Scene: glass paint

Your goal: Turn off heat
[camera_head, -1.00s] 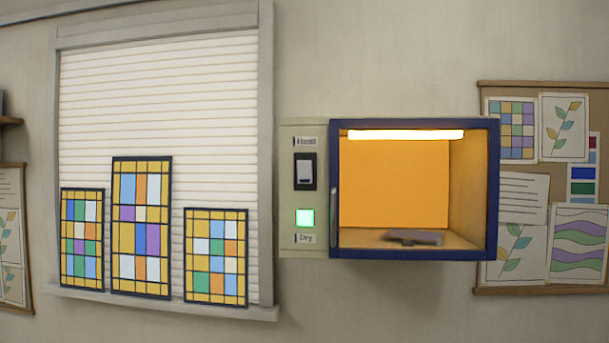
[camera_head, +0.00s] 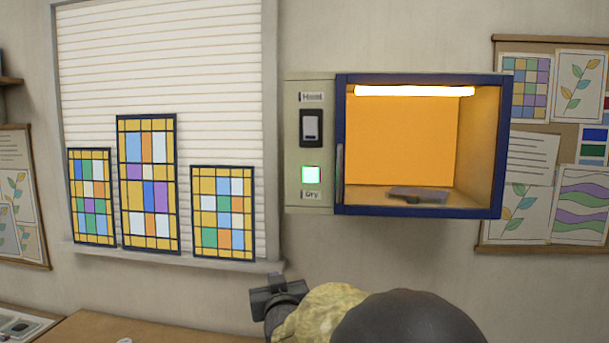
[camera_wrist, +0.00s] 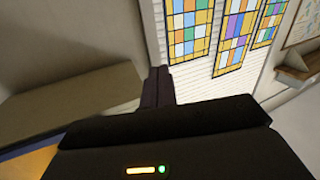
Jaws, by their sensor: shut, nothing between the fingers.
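A wall-mounted heating box (camera_head: 420,211) with a blue frame glows orange inside, with a lit strip (camera_head: 415,91) along its top. A grey flat piece (camera_head: 418,195) lies on its floor.
Several stained-glass panels (camera_head: 147,185) lean against the window blind (camera_head: 215,60) on the sill. A wooden worktop (camera_head: 110,328) lies low at the left, with a tray (camera_head: 20,326) on it. A pinboard (camera_head: 493,235) hangs at the right. The space before the switch is clear.

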